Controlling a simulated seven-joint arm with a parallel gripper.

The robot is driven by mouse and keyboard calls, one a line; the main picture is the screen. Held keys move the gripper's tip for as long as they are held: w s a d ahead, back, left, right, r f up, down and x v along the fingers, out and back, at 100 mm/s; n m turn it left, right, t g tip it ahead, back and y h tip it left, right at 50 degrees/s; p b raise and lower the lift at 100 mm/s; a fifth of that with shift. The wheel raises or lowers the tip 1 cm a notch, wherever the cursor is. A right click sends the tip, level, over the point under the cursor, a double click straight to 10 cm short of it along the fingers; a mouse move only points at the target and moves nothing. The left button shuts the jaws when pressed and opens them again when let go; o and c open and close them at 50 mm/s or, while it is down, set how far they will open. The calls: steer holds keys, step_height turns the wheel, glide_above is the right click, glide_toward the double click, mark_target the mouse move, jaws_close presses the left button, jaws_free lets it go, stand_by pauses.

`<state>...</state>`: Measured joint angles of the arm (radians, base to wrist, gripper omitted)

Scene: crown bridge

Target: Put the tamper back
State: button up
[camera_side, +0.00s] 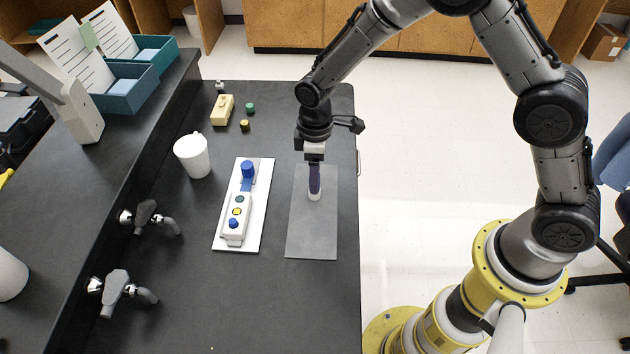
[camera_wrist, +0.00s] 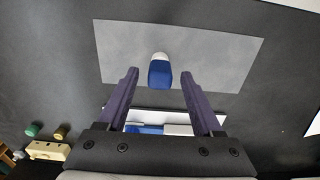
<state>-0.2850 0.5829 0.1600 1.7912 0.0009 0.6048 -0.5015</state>
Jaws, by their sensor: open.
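The tamper, a small piece with a blue top and a white end, is on the grey mat (camera_side: 312,235). In the wrist view the tamper (camera_wrist: 160,72) appears between the fingertips, with a gap on each side. In the side view only the white lower end of the tamper (camera_side: 314,196) shows clearly; the dark purple fingers cover the rest. My gripper (camera_side: 314,188) points down over the mat, its fingers spread and empty in the wrist view (camera_wrist: 160,76). I cannot tell how far down the tamper the fingertips reach.
A white board (camera_side: 222,243) with a blue post and a row of coloured pieces lies left of the mat. The mat's near half is clear.

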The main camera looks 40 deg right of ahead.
step_height(320, 180, up, 9)
steer(key=shift+f, duration=0.15)
steer(key=s+d+r+m+t, duration=0.1)
steer(key=s+d+r+m, duration=0.1)
steer(key=s+d+r, duration=0.4)
steer(key=s+d+r+m+t, duration=0.2)
steer(key=s+r, duration=0.2)
steer(key=r, duration=0.3)
steer(key=s+d+r+m+t, duration=0.1)
steer(key=s+d+m, duration=0.1)
steer(key=s, duration=0.5)
steer(key=s+d+r+m+t, duration=0.1)
steer(key=s+d+m, duration=0.1)
steer(key=s, duration=0.6)
steer(key=shift+s+d+r+m+t, duration=0.15)
steer(key=shift+s+r+m+t, duration=0.15)
steer(key=shift+m, duration=0.2)
